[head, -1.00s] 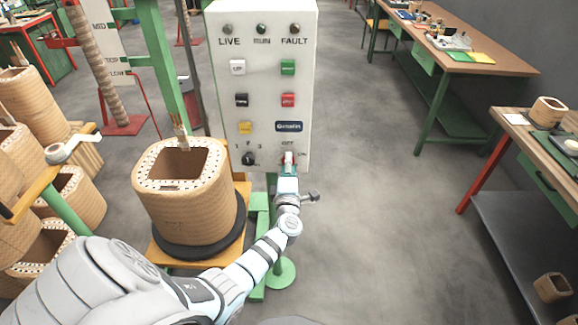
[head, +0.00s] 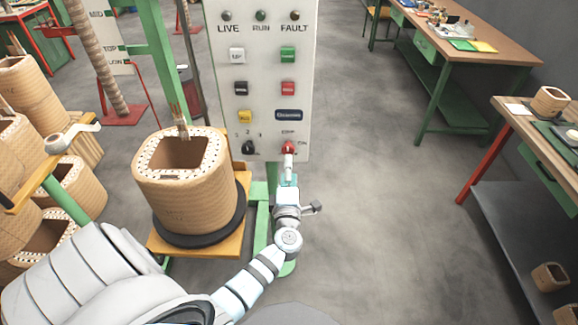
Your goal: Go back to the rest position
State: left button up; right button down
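My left arm comes in from the lower left. I cannot tell whether the fingertip touches the switch. My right gripper is not in view.
A large wound coil (head: 188,195) stands on a yellow platform (head: 238,215) left of the arm. More coils (head: 68,190) stand at the left. A bench (head: 500,110) is at the right. The grey floor between is clear.

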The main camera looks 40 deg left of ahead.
pick_arm(q)
jog(key=v, duration=0.5)
jog(key=shift+d, duration=0.1)
